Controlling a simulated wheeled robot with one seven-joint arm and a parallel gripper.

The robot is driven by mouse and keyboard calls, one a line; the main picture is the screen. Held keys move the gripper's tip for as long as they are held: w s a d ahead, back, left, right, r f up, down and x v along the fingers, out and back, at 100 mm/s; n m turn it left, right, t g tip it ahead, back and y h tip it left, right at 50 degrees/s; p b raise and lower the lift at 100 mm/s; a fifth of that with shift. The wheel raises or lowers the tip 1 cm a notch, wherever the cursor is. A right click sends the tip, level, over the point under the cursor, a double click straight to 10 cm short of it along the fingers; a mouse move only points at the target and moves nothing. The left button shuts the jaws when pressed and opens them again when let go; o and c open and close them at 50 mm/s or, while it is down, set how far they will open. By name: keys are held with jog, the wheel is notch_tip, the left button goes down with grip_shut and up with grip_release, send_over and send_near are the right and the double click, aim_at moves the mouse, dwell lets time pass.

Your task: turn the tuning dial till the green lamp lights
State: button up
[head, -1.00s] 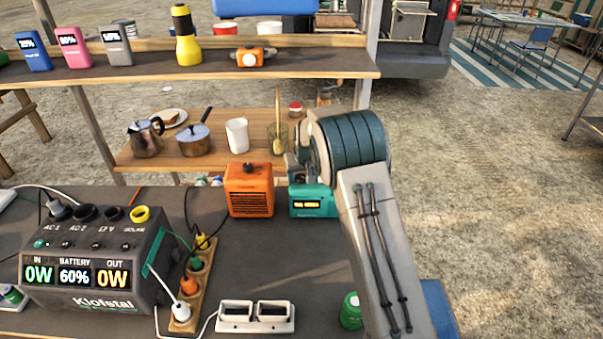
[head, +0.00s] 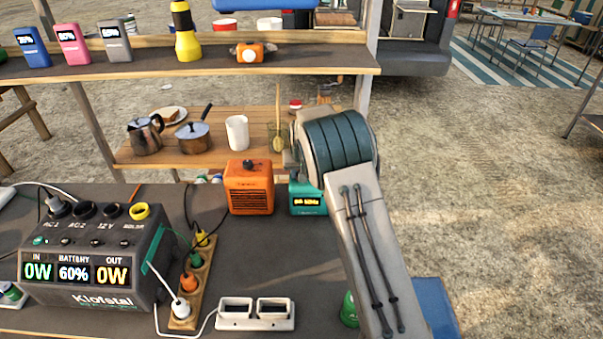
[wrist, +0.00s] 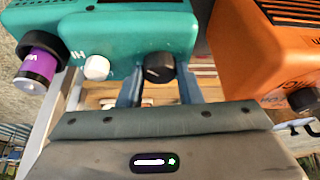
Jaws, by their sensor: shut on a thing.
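The teal radio (head: 306,204) stands on the dark table in the head view, partly hidden behind my arm, with yellow characters on its small display. In the wrist view the teal radio (wrist: 130,30) fills the upper left and carries a white knob (wrist: 97,68) and a black dial (wrist: 159,66). My gripper (wrist: 158,82) has its two blue fingers on either side of the black dial and is shut on it. In the head view the fingers are hidden behind my arm. I cannot make out a lit green lamp on the radio.
An orange box (head: 250,190) with a black knob stands close beside the radio. A power station (head: 95,265), a socket strip (head: 193,285) and a white twin dock (head: 255,313) occupy the table. A green can (head: 349,310) is beside my arm. A purple-and-black cylinder (wrist: 38,65) shows near the radio.

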jog(key=shift+a+m+h, duration=0.1)
jog(key=shift+m+h, duration=0.4)
jog(key=shift+m, duration=0.8)
jog(key=o, duration=1)
jog(key=shift+b+v, duration=1.2)
jog(key=shift+v, duration=5.75)
